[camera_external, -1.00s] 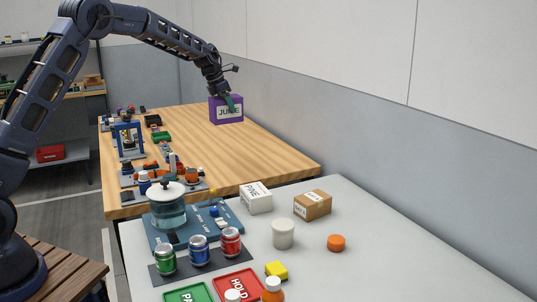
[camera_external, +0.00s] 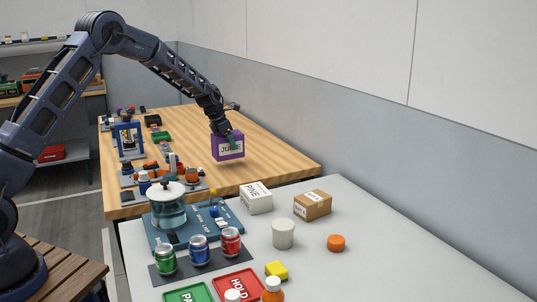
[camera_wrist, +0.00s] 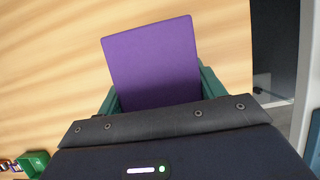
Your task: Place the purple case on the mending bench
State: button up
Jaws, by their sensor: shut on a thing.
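The purple case (camera_external: 228,153) is a box with a white label on its front. My gripper (camera_external: 229,138) is shut on it from above. The case is upright over the near right part of the wooden-topped bench (camera_external: 272,160), the likely mending bench. It seems to hang a little above the wood, but the gap is hard to judge. In the wrist view, the purple case (camera_wrist: 152,65) shows its flat top between the green fingers of my gripper (camera_wrist: 155,88); its lower part is hidden there.
Tools and small parts crowd the wooden bench's left side, with a blue frame (camera_external: 128,140) and a green tray (camera_external: 161,136). The grey table (camera_external: 380,240) in front holds a white box (camera_external: 256,200), a brown box (camera_external: 312,205), cans and a glass pot (camera_external: 167,212). The bench's middle is clear.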

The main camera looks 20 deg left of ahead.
aim_at(229, 149)
jog(key=shift+f, duration=1.95)
jog(key=shift+f, duration=0.1)
jog(key=o, duration=1.4)
jog(key=shift+f, duration=0.1)
